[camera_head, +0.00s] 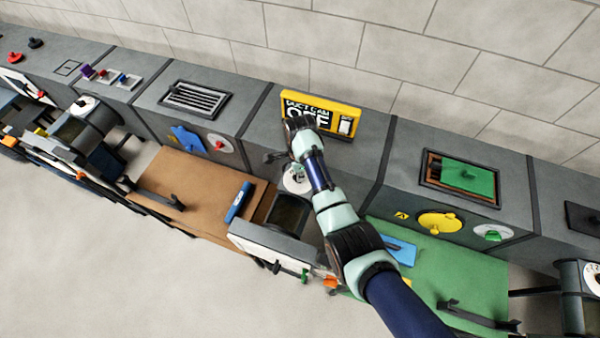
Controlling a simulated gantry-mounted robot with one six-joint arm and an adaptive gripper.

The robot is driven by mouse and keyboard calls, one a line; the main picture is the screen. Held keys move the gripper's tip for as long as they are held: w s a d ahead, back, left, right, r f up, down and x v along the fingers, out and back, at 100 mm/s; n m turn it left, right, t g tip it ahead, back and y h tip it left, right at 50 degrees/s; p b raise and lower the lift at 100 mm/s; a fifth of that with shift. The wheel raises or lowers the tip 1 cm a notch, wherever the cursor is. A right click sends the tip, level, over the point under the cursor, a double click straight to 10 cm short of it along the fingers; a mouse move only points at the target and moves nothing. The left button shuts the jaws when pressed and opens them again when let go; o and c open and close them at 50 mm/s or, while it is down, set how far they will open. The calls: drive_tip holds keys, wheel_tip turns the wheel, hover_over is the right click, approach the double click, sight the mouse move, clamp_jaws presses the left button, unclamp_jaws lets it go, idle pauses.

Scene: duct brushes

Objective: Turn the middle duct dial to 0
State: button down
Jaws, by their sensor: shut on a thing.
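The middle duct dial (296,183) is a white disc with dark marks on the front of the middle grey duct. My forearm covers its right part, so its pointer and setting cannot be read. My gripper (298,124) shows as a dark shape at the arm's far end, above the dial in the picture and overlapping the yellow sign (322,101). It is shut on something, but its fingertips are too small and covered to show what. A dark handle (273,157) sits up and left of the dial.
The right duct has a green brush panel (468,179), a yellow disc (439,222) and a green-knobbed dial (493,232). A dark box with a pale front (268,240) stands below the middle dial.

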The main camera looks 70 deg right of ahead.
drive_tip(key=n+p, duration=0.1)
drive_tip(key=n, duration=0.2)
drive_tip(key=shift+r+p, duration=0.15)
drive_tip(key=shift+p, duration=0.25)
drive_tip(key=n+p, duration=0.1)
drive_tip(key=n, duration=0.1)
drive_tip(key=shift+n, duration=0.3)
drive_tip(key=n+p, duration=0.1)
drive_tip(key=n, duration=0.5)
drive_tip(key=shift+w+p, duration=0.2)
drive_tip(key=shift+p, duration=0.1)
drive_tip(key=n+p, duration=0.1)
drive_tip(key=n, duration=0.5)
drive_tip(key=shift+w+n, duration=0.1)
drive_tip(key=shift+n, duration=0.3)
drive_tip(key=n, duration=0.5)
drive_tip(key=shift+n, duration=0.4)
drive_tip(key=c, duration=1.2)
unclamp_jaws()
